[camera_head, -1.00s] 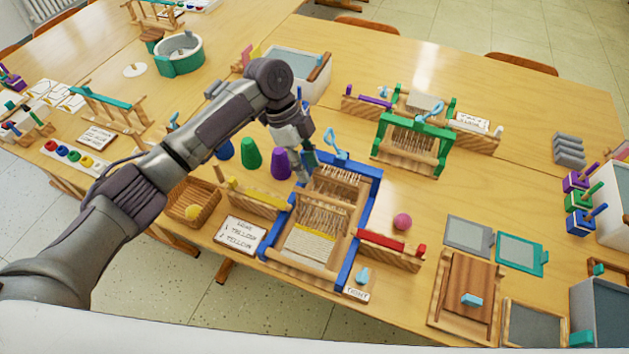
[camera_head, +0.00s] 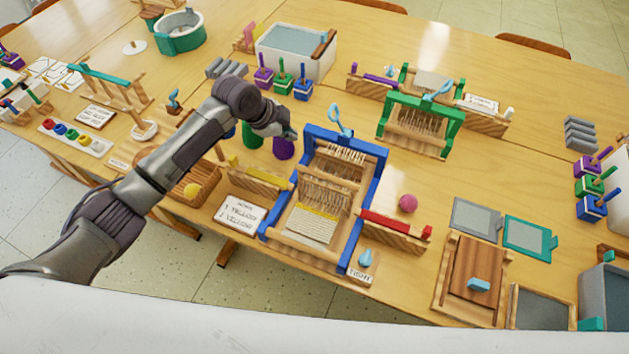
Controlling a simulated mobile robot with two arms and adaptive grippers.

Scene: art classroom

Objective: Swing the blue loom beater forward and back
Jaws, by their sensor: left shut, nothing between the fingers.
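The blue loom (camera_head: 368,222) stands on the table in the middle, with pale warp threads and a yellow band of weaving at its front. Its blue beater bar (camera_head: 352,143) spans the back of the loom, with a light blue looped handle (camera_head: 341,120) on top. My left gripper (camera_head: 290,134) is shut and empty, just left of the beater and apart from it. It is small and partly hidden by its own wrist, above the purple cone (camera_head: 283,149). My right gripper is out of view.
A green loom (camera_head: 420,118) stands behind right. A yellow-edged wooden piece (camera_head: 262,181) and a red-edged one (camera_head: 397,227) flank the blue loom. A green cone (camera_head: 253,136) is by my gripper. A pink ball (camera_head: 407,203) lies right.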

